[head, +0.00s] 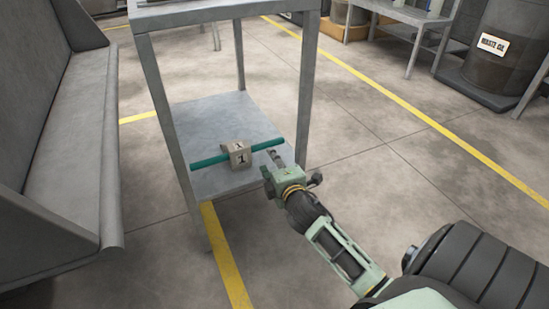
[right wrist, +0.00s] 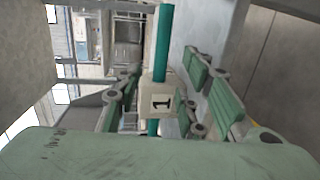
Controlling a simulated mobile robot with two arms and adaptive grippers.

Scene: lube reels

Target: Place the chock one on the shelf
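Chock one (head: 239,154) is a beige block marked "1" with a long green rod running through it. It appears to rest on the lower shelf (head: 200,118) of a grey metal stand. My right gripper (head: 273,161) is just right of the block, close to the rod's right end. In the right wrist view, the chock (right wrist: 160,100) sits ahead, between the spread fingers of the gripper (right wrist: 160,92), with visible gaps on both sides. The gripper is open and empty. My left gripper is not in view.
The stand's top (head: 205,12) and legs (head: 307,85) surround the lower shelf. A grey bench-like structure (head: 75,165) stands at the left. A waste oil drum (head: 500,48) and a table (head: 410,14) are at the back right. The floor (head: 400,150) between is clear.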

